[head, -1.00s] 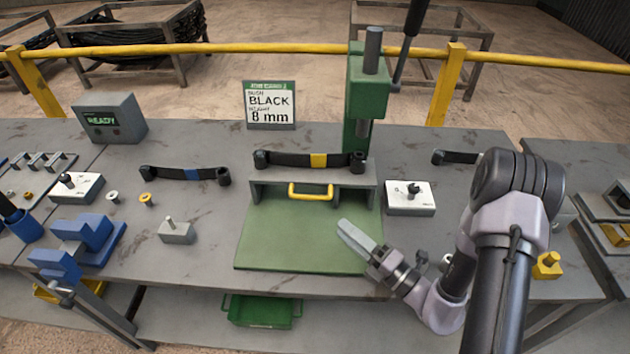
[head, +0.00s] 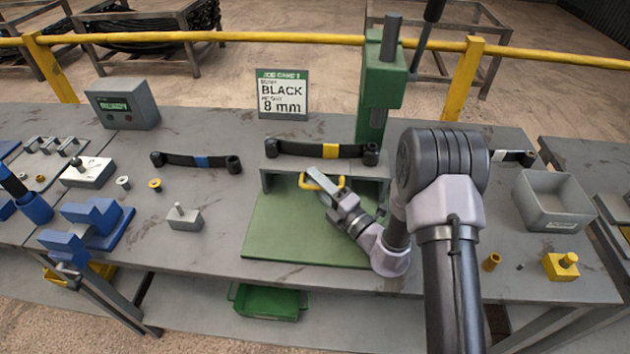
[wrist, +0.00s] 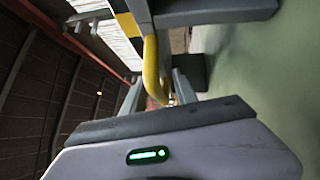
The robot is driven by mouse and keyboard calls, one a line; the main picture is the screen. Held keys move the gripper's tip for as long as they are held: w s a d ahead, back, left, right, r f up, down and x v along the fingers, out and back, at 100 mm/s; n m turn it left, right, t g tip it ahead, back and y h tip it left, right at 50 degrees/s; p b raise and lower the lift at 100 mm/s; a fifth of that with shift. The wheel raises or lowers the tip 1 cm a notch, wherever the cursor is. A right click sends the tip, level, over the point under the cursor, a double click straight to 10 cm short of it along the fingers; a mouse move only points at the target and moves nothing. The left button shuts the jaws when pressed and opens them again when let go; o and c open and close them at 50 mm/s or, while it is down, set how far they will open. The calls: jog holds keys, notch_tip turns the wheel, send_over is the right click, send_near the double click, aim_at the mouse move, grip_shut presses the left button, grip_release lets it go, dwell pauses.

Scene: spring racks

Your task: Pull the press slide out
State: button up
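The press slide is a grey block (head: 378,187) with a yellow handle (head: 306,184) on its front, at the back of the green plate (head: 285,233). A black strap with a yellow band (head: 330,151) lies on top of it. In the wrist view the yellow handle (wrist: 151,65) stands between my two fingers (wrist: 158,90), which are apart with space beside the bar. I cannot tell whether either finger touches it.
The green press column (head: 382,80) stands behind the slide. A small grey block with a pin (head: 184,218) is left of the plate, and a grey bin (head: 553,200) is at the right.

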jog(key=shift+w+a, duration=0.3)
jog(key=shift+w, duration=0.05)
grip_shut()
jog(key=shift+w+r, duration=0.1)
